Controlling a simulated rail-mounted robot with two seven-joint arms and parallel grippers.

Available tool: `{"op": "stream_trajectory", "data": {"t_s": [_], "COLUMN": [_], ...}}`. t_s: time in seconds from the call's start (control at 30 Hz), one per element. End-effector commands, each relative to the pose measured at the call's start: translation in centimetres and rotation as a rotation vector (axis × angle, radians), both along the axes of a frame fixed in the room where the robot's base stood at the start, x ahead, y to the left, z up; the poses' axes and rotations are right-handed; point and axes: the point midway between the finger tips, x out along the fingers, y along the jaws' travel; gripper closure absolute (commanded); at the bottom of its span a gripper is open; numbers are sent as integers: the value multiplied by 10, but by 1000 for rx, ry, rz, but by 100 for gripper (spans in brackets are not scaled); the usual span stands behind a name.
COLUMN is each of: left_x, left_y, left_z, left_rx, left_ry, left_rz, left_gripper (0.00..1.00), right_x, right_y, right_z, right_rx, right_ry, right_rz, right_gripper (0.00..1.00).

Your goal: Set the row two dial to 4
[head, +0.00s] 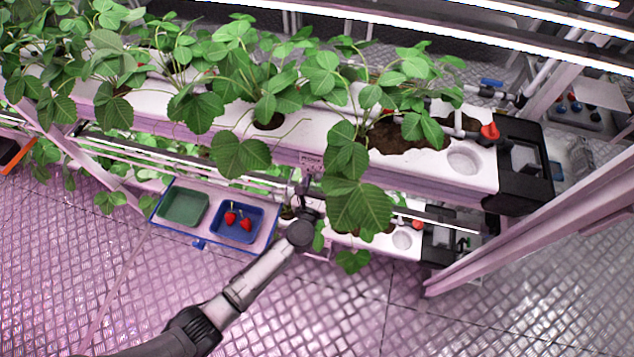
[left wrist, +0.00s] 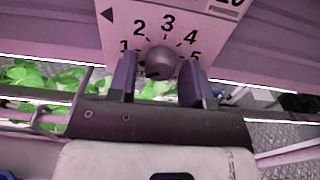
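The dial (left wrist: 160,62) is a round grey knob on a white plate (left wrist: 118,18) with the numbers 1 to 5 around it, in the left wrist view. I cannot make out which number its pointer is at. My left gripper (left wrist: 158,72) is open, with one dark finger on each side of the knob; I cannot tell whether they touch it. In the head view the plate (head: 311,160) is small on the front of the upper white trough, and my left gripper (head: 305,188) is just below it. My right gripper is not in view.
Strawberry plants (head: 240,85) fill the upper trough (head: 200,130), and leaves (head: 360,205) hang to the right of the gripper. A blue-edged tray holder with a green tray (head: 183,206) and a blue tray (head: 228,233) holding red berries is left of my arm. The floor in front is clear.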

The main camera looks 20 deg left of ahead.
Motion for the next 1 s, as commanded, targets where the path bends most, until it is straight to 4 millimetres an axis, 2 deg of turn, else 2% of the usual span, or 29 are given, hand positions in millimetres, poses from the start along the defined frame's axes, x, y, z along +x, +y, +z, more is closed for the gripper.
{"op": "stream_trajectory", "data": {"t_s": [0.03, 0.4, 0.67, 1.0], "left_x": [0, 0, 0, -1], "left_y": [0, 0, -1, 0], "left_z": [0, 0, 1, 2], "left_rx": [0, 0, 39, 283], "left_ry": [0, 0, 4, 33], "left_rz": [0, 0, -1, 1], "left_gripper": [60, 94, 94, 94], "right_x": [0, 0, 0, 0], "right_y": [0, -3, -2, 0], "right_z": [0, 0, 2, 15], "right_rx": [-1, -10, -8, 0], "right_ry": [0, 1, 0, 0], "right_rz": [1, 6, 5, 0], "right_gripper": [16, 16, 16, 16]}}
